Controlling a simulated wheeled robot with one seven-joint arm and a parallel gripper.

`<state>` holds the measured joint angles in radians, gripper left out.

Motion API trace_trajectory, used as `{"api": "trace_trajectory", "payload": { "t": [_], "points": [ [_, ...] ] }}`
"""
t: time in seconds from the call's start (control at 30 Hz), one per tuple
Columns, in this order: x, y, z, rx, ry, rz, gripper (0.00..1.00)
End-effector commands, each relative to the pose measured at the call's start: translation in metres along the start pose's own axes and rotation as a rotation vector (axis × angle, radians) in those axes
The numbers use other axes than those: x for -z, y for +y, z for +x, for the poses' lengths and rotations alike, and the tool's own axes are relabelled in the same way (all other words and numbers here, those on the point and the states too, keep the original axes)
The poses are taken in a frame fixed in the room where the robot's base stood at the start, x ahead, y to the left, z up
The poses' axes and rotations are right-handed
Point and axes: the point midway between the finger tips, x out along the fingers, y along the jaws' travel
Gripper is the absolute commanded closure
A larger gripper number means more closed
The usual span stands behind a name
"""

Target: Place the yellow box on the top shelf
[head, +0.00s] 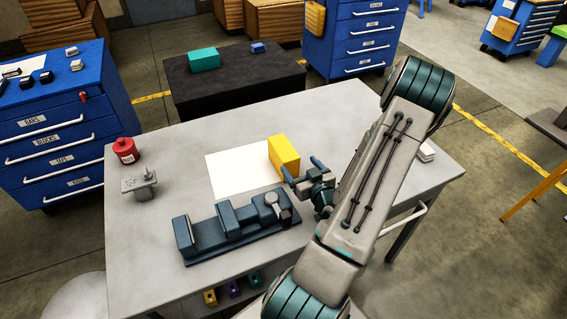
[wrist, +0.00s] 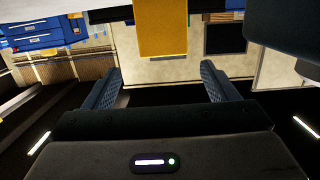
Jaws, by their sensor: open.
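The yellow box (head: 284,157) stands upright on the right edge of a white sheet (head: 235,170) on the grey workbench. It also shows at the top middle of the wrist view (wrist: 161,28), ahead of the fingers and not between them. My gripper (head: 302,170) is just to the right of the box, its jaws apart and empty. In the wrist view both fingers of my gripper (wrist: 162,82) show spread wide. I cannot make out which surface is the top shelf.
A dark blue vise (head: 235,228) lies in front of the sheet. A red canister (head: 124,150) and a grey metal block (head: 139,185) stand on the workbench's left side. Behind is a black table (head: 235,90) with a teal box (head: 204,59). A blue drawer cabinet (head: 50,135) stands left.

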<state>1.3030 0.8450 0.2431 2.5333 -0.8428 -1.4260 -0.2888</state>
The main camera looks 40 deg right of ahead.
Motion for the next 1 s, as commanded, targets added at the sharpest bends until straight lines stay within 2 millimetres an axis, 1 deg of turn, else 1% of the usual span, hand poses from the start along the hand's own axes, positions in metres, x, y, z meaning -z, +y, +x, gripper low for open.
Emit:
{"api": "trace_trajectory", "payload": {
  "t": [0.03, 0.6, 0.73, 1.0],
  "points": [
    [-0.005, 0.000, 0.003, 0.000, 0.003, -0.003, 0.20],
    [-0.005, -0.003, 0.020, -0.002, 0.000, -0.002, 0.20],
    [-0.004, -0.002, 0.038, 0.000, 0.001, -0.002, 0.20],
    [0.001, -0.003, 0.055, 0.000, -0.001, 0.002, 0.20]
  ]
}}
